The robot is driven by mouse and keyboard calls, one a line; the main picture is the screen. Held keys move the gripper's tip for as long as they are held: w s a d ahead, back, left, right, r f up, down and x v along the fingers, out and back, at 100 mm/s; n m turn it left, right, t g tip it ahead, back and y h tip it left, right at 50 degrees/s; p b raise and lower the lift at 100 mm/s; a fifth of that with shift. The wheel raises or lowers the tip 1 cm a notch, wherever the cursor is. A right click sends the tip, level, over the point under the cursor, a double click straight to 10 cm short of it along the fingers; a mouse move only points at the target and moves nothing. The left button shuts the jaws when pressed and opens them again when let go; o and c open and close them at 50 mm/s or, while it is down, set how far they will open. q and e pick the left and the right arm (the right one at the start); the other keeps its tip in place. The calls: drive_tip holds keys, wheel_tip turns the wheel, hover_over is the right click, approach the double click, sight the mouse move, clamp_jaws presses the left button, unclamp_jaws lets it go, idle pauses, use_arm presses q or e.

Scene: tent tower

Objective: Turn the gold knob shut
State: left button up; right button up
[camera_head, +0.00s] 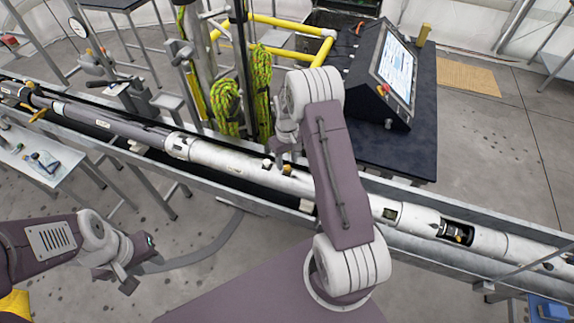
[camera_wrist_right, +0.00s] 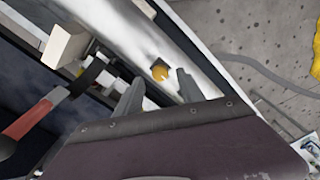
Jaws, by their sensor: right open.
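The gold knob (camera_head: 287,169) is small and sits on the side of the long white metal tube (camera_head: 235,160). In the right wrist view the gold knob (camera_wrist_right: 160,72) shows just beyond and between my two fingertips, on the bright tube. My right gripper (camera_head: 281,146) is just above the knob in the head view. In the wrist view my right gripper (camera_wrist_right: 158,92) is open, with nothing between its fingers. My left gripper (camera_head: 138,276) hangs at the lower left, away from the tube; its jaw opening is unclear.
The tube lies in a long grey metal trough (camera_head: 110,150). A black console with a screen (camera_head: 396,75) stands behind, with green ropes (camera_head: 226,105) left of it. A red-handled tool (camera_wrist_right: 30,118) shows at left in the wrist view. A side table (camera_head: 35,160) stands at far left.

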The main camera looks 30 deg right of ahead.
sight(287, 167)
wheel_tip(287, 167, up, 7)
drive_tip(key=b, duration=0.1)
drive_tip(key=shift+f+b, duration=0.15)
drive_tip(key=shift+b, duration=0.2)
